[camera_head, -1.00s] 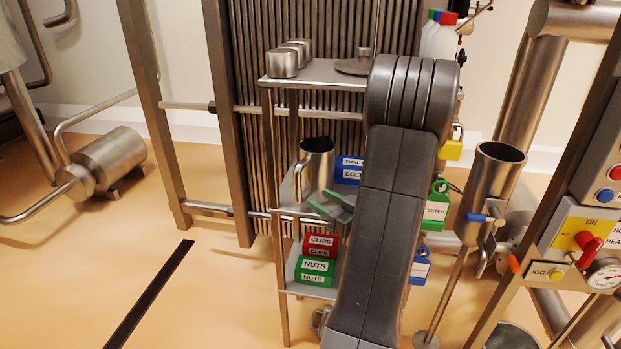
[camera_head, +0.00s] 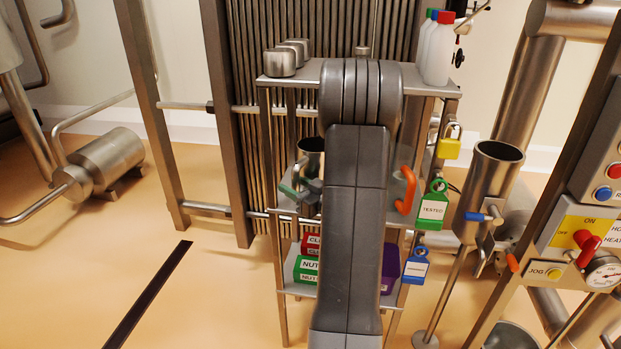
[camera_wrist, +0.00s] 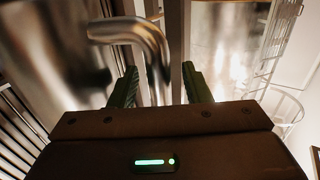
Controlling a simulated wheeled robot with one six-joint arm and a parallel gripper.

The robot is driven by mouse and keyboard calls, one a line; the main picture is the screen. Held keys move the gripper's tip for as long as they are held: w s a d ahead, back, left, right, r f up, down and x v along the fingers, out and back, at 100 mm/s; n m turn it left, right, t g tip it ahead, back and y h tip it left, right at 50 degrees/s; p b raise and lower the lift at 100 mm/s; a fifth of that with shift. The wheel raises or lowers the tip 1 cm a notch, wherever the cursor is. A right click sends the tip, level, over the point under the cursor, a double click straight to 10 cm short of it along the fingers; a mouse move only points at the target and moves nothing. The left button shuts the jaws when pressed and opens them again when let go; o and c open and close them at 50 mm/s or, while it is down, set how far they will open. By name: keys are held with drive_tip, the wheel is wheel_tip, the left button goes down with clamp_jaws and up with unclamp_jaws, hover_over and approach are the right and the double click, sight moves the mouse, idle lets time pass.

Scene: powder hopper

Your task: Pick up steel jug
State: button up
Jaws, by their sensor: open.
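The steel jug (camera_head: 312,148) stands on the middle shelf, its right side hidden by my arm in the head view. In the wrist view the jug's shiny body (camera_wrist: 50,55) fills the left side. Its bent tube handle (camera_wrist: 150,38) runs down between the two green fingers. My gripper (camera_wrist: 160,80) is open, with a finger on each side of the handle and gaps still showing. In the head view my gripper (camera_head: 301,190) is at the jug's lower front, partly covered by my arm.
The rack's top shelf (camera_head: 305,78) holds steel cups (camera_head: 280,62) and white bottles (camera_head: 438,52). Labelled red (camera_head: 311,243) and green (camera_head: 305,268) bins sit below. An orange hook (camera_head: 405,190) and padlocks (camera_head: 449,148) are on the right. Floor at left is mostly open.

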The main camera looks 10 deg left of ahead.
clamp_jaws()
drive_tip(key=shift+r, duration=0.1)
idle(1.3)
